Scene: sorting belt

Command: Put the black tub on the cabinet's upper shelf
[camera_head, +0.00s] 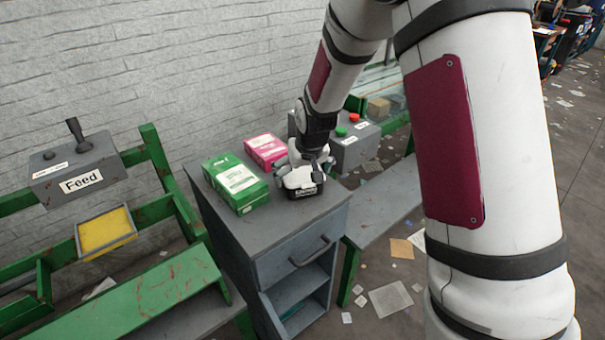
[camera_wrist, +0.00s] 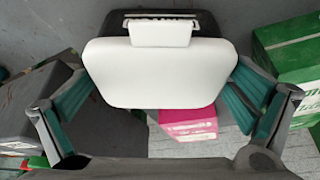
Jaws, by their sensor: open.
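The black tub (camera_head: 306,191), with a white lid, stands on the top of the grey cabinet (camera_head: 250,226), near its right edge. In the wrist view its white lid (camera_wrist: 160,75) fills the middle, with the black body (camera_wrist: 165,22) showing behind it. My gripper (camera_head: 300,172) is just above and around the tub. Its open fingers, with teal pads, stand on either side of the lid in the wrist view; I cannot tell whether they touch. Below the cabinet's drawer front and handle is an open shelf space (camera_head: 297,287); its inside is partly hidden.
A green box (camera_head: 236,185) and a pink box (camera_head: 265,151) stand on the cabinet top left of my gripper. A grey control box with red and green buttons (camera_head: 352,145) stands behind right. A green-framed Feed station (camera_head: 80,182) is at left. Litter lies on the floor.

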